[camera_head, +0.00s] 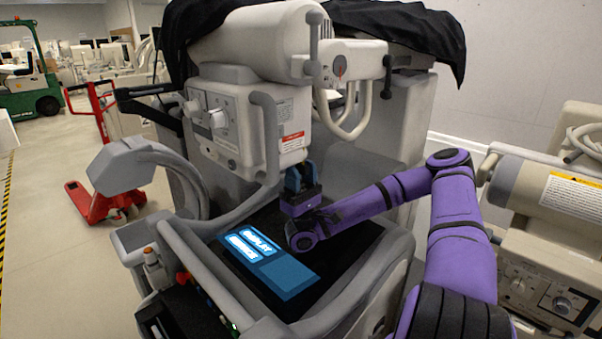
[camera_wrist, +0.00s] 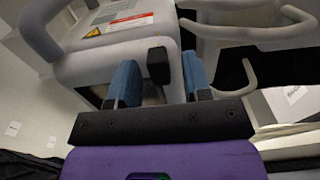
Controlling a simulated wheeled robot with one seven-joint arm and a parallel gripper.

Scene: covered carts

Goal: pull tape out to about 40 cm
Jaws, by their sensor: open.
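My gripper (camera_head: 301,176) is in front of the cart's grey-white control box (camera_head: 287,119), at its lower edge and above the black top panel. In the wrist view its two blue fingers (camera_wrist: 160,82) stand apart. A small dark block (camera_wrist: 158,62) shows between the fingers, with clear gaps to both sides; I cannot tell whether it is the end of the tape. No drawn-out length of tape can be made out in either view.
A blue-lit display (camera_head: 270,261) lies on the cart's top below my gripper. A grey handle bar (camera_head: 267,140) runs down the box's front. A beige machine (camera_head: 545,250) stands close on the right. A red pallet jack (camera_head: 105,200) stands on the floor at left.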

